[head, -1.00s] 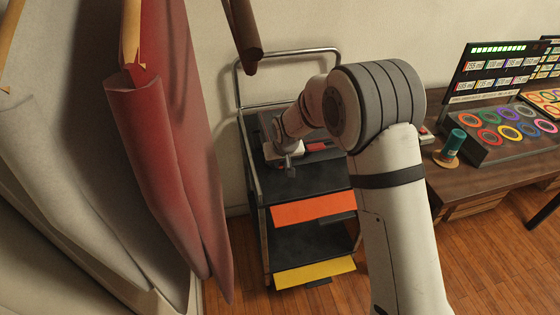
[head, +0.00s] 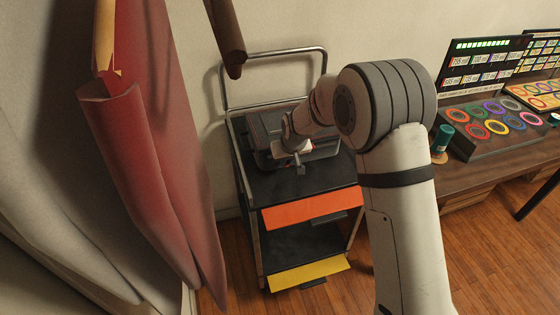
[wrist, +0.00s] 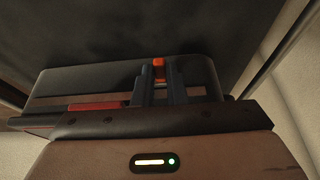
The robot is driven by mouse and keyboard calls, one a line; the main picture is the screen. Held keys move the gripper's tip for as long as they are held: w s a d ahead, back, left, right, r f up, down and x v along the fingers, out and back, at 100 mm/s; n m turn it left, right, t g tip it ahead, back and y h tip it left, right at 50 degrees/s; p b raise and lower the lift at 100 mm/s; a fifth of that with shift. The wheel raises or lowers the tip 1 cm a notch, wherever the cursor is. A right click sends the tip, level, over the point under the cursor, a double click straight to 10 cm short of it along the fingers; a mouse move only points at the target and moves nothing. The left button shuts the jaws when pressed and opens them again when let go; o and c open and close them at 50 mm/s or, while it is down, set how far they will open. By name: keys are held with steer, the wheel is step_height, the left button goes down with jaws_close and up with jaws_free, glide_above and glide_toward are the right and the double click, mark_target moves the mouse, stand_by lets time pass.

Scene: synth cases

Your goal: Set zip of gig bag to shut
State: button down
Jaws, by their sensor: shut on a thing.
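The gig bag (head: 268,122) is a dark grey case lying on the top of the black trolley, partly hidden by my arm. In the wrist view its dark body (wrist: 85,80) lies beyond my fingers. My gripper (head: 299,168) is at the bag's near side. In the wrist view my gripper (wrist: 158,84) has its two blue-grey fingers close together, with a small orange tab (wrist: 158,66), seemingly the zip pull, between them. A red strip (wrist: 97,106) runs to the left of the fingers. How far the zip is closed cannot be told.
The trolley (head: 290,187) has an orange drawer front (head: 312,209) and a yellow one (head: 308,274). A red hanging cloth (head: 150,150) is close on the left. A brown hanging pole end (head: 226,40) is above. A desk (head: 480,175) with coloured-ring panels and a teal cylinder (head: 443,139) stands right.

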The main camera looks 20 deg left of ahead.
steer(key=shift+a, duration=0.1)
steer(key=c, duration=1.4)
jaws_free()
steer(key=shift+s+a, duration=0.1)
steer(key=shift+c, duration=0.2)
steer(key=v, duration=0.7)
steer(key=shift+s+r, duration=0.2)
steer(key=shift+r, duration=0.15)
steer(key=shift+c, duration=0.2)
